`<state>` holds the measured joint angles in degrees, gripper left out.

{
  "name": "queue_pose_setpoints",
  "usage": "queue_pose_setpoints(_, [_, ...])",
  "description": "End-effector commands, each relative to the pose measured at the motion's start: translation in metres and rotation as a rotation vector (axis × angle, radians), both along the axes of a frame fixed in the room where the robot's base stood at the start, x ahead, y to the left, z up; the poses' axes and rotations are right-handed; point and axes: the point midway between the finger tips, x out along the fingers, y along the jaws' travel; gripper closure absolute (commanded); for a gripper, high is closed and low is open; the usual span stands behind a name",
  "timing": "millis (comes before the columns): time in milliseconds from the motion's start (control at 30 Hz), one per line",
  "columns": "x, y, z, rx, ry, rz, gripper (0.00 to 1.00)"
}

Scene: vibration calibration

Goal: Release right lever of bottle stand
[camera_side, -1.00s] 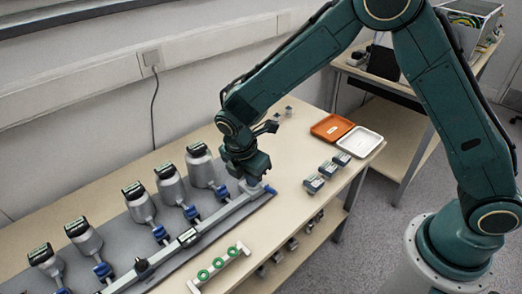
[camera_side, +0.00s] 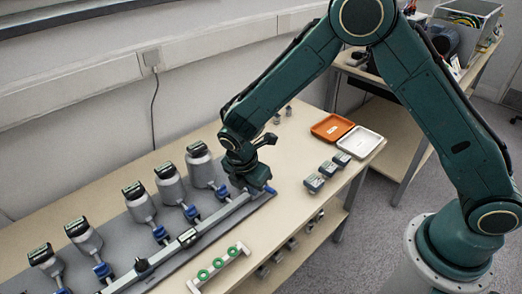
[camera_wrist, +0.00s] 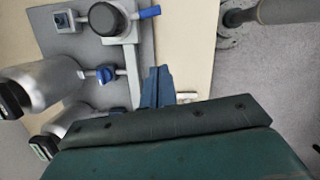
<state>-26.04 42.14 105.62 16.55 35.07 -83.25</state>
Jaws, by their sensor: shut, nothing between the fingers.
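The bottle stand (camera_side: 82,264) is a long grey base with a rail along its front and several grey bottles with black caps. At its right end a small blue lever (camera_side: 270,190) shows just beside my gripper (camera_side: 256,185). In the wrist view, a blue lever (camera_wrist: 149,12) sticks out beside a round black knob (camera_wrist: 107,18) on a light block. My gripper (camera_wrist: 157,70) is shut and empty, its blue fingers pointing toward that end of the stand. The fingers look apart from the lever in the wrist view. In the side view I cannot tell whether they touch anything.
A white holder with green rings (camera_side: 218,264) lies in front of the stand. Several small grey blocks (camera_side: 328,170), an orange tray (camera_side: 332,127) and a white tray (camera_side: 359,141) are to the right. Bare table lies between them and the stand.

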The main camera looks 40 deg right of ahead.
Motion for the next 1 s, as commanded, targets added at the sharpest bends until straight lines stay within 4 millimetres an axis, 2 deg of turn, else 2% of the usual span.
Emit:
queue_pose_setpoints(467, [0.003, -0.018, -0.069, -0.001, 0.001, -0.002, 1.0])
queue_pose_setpoints(700, [0.008, -0.046, -0.065, 0.0, -0.002, -0.004, 1.0])
queue_pose_setpoints(1000, [0.01, -0.056, -0.065, 0.0, -0.001, -0.001, 1.0])
